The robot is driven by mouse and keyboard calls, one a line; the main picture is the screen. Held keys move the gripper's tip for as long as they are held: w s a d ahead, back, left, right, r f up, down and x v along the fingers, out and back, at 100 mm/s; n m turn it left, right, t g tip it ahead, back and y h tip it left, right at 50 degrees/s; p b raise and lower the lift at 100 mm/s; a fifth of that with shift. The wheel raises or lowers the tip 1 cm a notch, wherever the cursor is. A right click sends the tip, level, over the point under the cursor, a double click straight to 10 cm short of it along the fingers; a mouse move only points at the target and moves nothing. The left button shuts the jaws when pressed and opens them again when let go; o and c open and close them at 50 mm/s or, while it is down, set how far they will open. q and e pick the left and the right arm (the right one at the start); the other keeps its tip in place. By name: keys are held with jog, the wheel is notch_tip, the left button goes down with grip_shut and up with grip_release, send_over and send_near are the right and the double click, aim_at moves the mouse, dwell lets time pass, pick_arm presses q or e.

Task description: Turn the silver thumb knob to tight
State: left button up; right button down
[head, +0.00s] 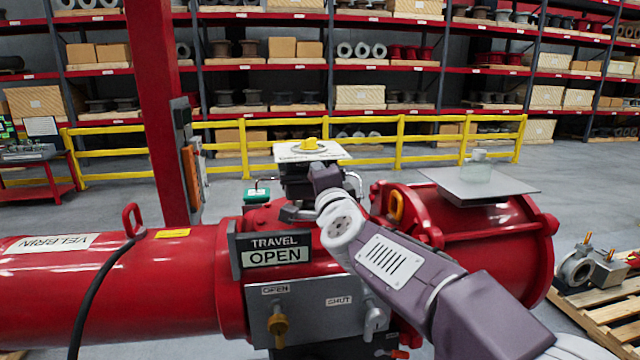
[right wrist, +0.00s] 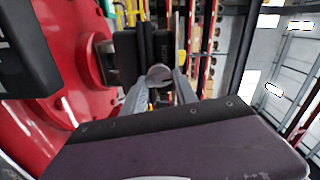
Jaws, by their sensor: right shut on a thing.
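The silver thumb knob (right wrist: 158,73) shows in the right wrist view as a small round silver end between my fingers, in front of a dark housing. My right gripper (right wrist: 160,84) is shut on it, one finger on each side. In the head view my right arm reaches in from the lower right to the dark housing (head: 297,186) on top of the red actuator (head: 180,290). There my wrist hides the knob, and its tight or loose state cannot be read. My left gripper is in neither view.
A TRAVEL OPEN sign (head: 275,256) stands close left of my right arm. Below it is a grey panel (head: 310,318) with a brass knob (head: 279,325) and a silver one (head: 374,318). A red post (head: 160,100) rises at left.

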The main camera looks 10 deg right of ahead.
jog(key=shift+m, duration=0.5)
jog(key=c, duration=1)
grip_release()
jog(key=shift+o, duration=0.2)
jog(key=s, duration=0.9)
jog(key=shift+a, duration=0.1)
jog(key=shift+w+f, duration=0.1)
